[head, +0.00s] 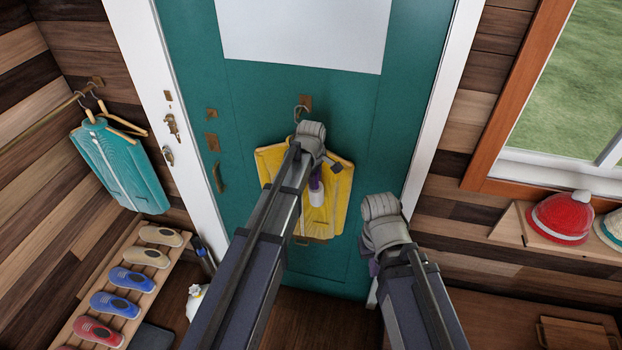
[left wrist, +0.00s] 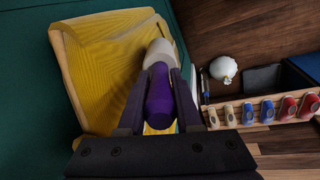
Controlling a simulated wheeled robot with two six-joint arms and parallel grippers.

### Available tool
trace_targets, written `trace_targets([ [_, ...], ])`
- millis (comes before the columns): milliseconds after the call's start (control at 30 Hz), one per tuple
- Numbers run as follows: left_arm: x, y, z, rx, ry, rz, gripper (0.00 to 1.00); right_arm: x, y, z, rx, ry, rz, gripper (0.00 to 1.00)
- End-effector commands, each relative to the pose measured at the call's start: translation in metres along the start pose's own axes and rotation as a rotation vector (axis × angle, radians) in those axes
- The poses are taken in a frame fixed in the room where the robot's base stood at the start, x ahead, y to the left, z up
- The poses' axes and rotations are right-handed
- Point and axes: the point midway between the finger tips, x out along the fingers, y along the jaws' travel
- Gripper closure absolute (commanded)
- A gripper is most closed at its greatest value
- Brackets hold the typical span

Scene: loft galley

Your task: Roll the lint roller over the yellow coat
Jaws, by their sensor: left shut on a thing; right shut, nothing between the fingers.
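The yellow coat (head: 338,210) hangs from a hook (head: 303,103) on the teal door. In the left wrist view the coat (left wrist: 100,70) fills the upper left, its ribbed face toward me. My left gripper (head: 317,180) is in front of the coat, shut on the purple handle of the lint roller (head: 317,197). In the left wrist view the gripper (left wrist: 160,90) grips the handle, and the roller's (left wrist: 159,50) pale head overlaps the coat near its edge. I cannot tell whether it touches. My right gripper (head: 373,267), mostly hidden by its wrist, is shut and empty right of the coat.
A teal garment (head: 118,165) hangs on a rail at left, above a rack of several shoes (head: 130,290). A shelf (head: 510,228) with a red hat (head: 561,218) stands below the window at right. The teal door (head: 260,90) is a flat surface behind the coat.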

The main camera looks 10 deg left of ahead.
Motion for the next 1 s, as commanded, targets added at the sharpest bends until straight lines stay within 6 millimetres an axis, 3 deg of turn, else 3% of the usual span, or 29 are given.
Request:
trace_targets([
  [200, 0.000, 0.006, 0.018, 0.002, -0.001, 0.002, 1.00, 0.000, 0.000, 0.000, 0.000, 0.000, 0.000, 1.00],
  [567, 0.000, 0.008, 0.025, 0.000, 0.000, 0.001, 1.00, 0.000, 0.000, 0.000, 0.000, 0.000, 0.000, 1.00],
  [1000, 0.000, 0.019, 0.055, 0.001, 0.001, 0.001, 1.00, 0.000, 0.000, 0.000, 0.000, 0.000, 0.000, 1.00],
])
